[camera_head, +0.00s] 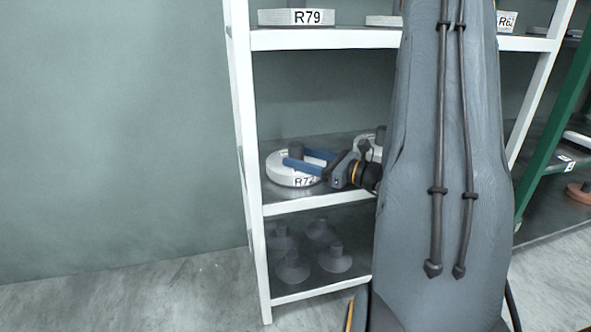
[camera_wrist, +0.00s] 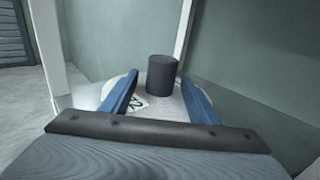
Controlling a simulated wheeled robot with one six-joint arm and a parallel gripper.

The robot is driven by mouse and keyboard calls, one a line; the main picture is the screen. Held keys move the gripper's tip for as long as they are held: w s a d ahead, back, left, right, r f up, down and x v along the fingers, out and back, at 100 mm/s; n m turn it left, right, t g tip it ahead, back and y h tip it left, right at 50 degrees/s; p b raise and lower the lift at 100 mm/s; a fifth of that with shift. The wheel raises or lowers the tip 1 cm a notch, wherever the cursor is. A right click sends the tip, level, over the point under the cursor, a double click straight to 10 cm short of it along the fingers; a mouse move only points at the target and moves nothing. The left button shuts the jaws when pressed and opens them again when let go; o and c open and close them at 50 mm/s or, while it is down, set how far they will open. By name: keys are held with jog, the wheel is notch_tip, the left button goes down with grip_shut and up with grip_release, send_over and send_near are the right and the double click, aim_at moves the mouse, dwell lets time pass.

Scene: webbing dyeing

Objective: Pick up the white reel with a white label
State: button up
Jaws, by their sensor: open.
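The white reel (camera_head: 281,177) lies flat on the middle shelf at its left end. It has a white label reading R72 (camera_head: 304,182) on its front rim and a dark upright hub (camera_head: 296,150) on top. My gripper (camera_head: 303,160) is open, with its two blue fingers at the hub. In the wrist view the dark hub (camera_wrist: 162,74) stands between the spread blue fingers of my gripper (camera_wrist: 160,100), with gaps on both sides. The reel (camera_wrist: 172,106) shows below it, its label (camera_wrist: 137,103) partly hidden by the left finger.
A second white reel (camera_head: 366,144) sits on the same shelf to the right, partly hidden by my arm. The upper shelf (camera_head: 330,39) holds a box-like item labelled R79 (camera_head: 296,17). The bottom level holds several dark hubbed discs (camera_head: 335,260). White shelf posts (camera_head: 245,120) flank the left side.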

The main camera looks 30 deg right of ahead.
jog(key=shift+x, duration=0.9)
grip_shut()
jog(key=shift+r, duration=0.15)
